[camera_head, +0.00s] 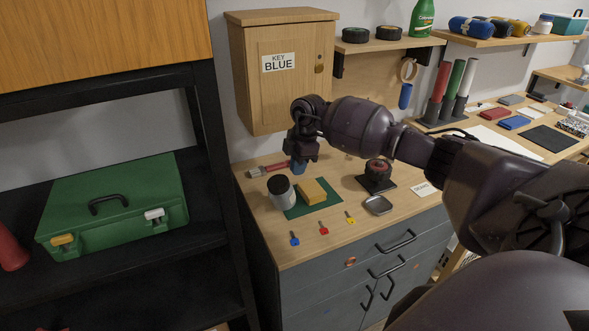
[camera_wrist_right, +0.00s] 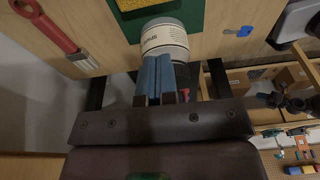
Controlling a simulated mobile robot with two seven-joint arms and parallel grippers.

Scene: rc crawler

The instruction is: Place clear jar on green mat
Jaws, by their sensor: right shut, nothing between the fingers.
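My right gripper (camera_head: 299,167) is behind and slightly above the jar, pointing down. Its blue fingers are shut and empty in the wrist view (camera_wrist_right: 154,80), partly hiding the jar's lid. My left gripper is out of view.
A yellow block (camera_head: 312,191) lies on the mat beside the jar. A red-handled brush (camera_head: 268,169) lies behind. Blue, red and yellow keys (camera_head: 323,228) lie in front, and a small metal tray (camera_head: 378,205) to the right. The KEY BLUE cabinet (camera_head: 283,85) hangs above.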

